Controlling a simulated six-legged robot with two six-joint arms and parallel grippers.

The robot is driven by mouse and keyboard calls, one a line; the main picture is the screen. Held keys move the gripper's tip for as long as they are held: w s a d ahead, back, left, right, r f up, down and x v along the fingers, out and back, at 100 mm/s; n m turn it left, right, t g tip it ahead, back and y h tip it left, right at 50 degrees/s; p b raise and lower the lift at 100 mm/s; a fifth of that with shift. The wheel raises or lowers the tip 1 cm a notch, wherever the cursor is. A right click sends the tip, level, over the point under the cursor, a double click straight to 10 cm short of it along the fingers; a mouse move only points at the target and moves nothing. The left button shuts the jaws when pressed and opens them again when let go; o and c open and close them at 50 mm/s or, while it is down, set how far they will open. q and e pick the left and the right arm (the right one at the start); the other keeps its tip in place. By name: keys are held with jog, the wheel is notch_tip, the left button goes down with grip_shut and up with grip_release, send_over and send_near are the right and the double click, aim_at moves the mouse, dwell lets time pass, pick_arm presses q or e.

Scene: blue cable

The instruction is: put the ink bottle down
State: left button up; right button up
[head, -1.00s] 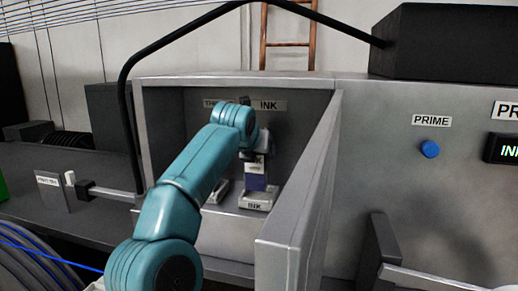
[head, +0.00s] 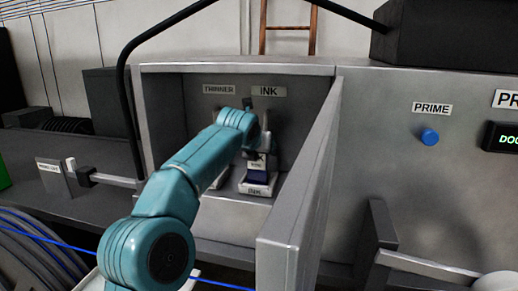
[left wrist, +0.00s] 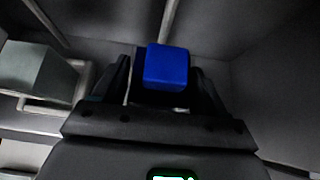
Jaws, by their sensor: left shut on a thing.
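The ink bottle (head: 258,176), dark blue with a pale label, is upright inside the open metal cabinet. Its lower end is at the grey holder marked INK (head: 256,189); I cannot tell whether it bears on the holder's floor. My left gripper (head: 258,153) reaches in from the left and is shut on the bottle's upper part. In the left wrist view the blue bottle top (left wrist: 167,67) sits between the two dark fingers (left wrist: 165,90). My right gripper is not in view.
The cabinet door (head: 300,190) stands open to the right of my arm. A second holder (head: 219,180) is left of the ink holder, partly hidden by my arm, under the THINNER sign (head: 219,89). A blue PRIME button (head: 429,137) and a lit display (head: 508,138) are at right.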

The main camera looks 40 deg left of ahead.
pick_arm(q)
jog(key=o, duration=1.3)
jog(key=shift+a+f, duration=0.1)
jog(key=shift+f, duration=0.1)
jog(key=shift+o, duration=0.9)
jog(key=shift+w, duration=0.3)
jog(key=shift+s+r, duration=0.35)
jog(key=shift+r, duration=0.05)
jog(key=b+v, duration=0.2)
jog(key=v, duration=0.9)
jog(key=shift+d, duration=0.3)
jog(key=shift+s+r, duration=0.2)
jog(key=shift+w+f, duration=0.1)
jog(key=shift+w, duration=0.05)
